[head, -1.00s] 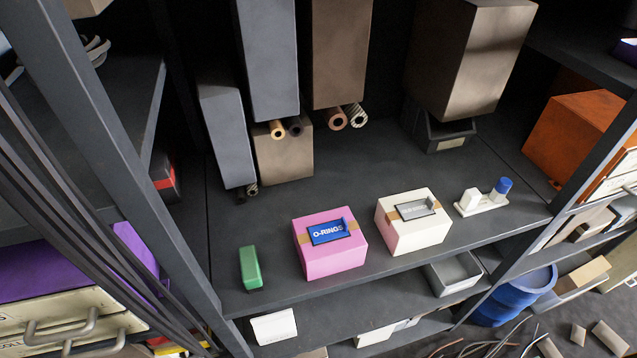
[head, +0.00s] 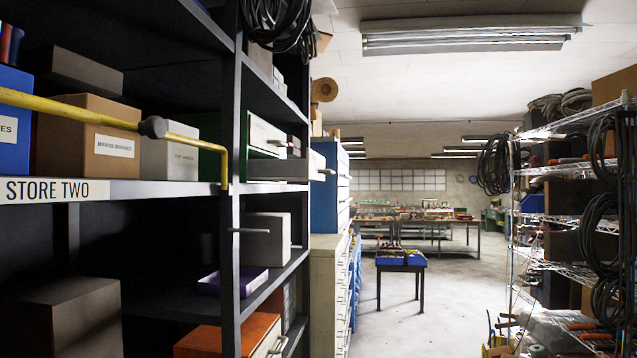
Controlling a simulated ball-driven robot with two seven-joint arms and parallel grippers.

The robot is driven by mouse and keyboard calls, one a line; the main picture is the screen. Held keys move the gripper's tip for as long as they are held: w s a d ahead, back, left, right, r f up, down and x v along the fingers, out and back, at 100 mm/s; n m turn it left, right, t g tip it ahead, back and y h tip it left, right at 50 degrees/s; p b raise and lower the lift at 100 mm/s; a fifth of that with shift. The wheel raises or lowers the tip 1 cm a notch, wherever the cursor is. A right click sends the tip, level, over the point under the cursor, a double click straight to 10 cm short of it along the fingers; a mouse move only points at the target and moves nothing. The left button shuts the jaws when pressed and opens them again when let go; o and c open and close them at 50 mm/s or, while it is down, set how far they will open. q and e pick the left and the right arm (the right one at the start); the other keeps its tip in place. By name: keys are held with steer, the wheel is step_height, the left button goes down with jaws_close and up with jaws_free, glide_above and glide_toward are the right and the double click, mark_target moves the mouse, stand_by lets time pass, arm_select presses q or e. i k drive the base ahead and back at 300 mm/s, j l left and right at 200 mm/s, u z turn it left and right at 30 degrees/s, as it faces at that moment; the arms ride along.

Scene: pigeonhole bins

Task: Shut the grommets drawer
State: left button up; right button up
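No drawer with a readable grommets label shows in the head view. A pale grey drawer (head: 275,170) juts out past the shelf upright toward the aisle, with a small handle at its right end; I can read no label on it. An orange box with a pale front and a handle (head: 235,337) sits on a lower shelf, partly cut off by the frame's bottom edge. Neither of my grippers is in view.
Dark shelving marked STORE TWO (head: 58,190) fills the left, with a yellow bar (head: 60,103) across its front. A brown labelled box (head: 85,165) stands there. A wire rack (head: 570,195) lines the right. The aisle floor (head: 395,325) is clear up to a small table (head: 400,268).

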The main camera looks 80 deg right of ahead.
mark_target(312, 169)
steer(key=z, duration=0.45)
steer(key=l+z, duration=0.1)
steer(key=z, duration=0.4)
steer(key=l+z, duration=0.1)
steer(key=z, duration=0.8)
steer(key=l+z, duration=0.15)
steer(key=z, duration=0.35)
steer(key=k, duration=0.05)
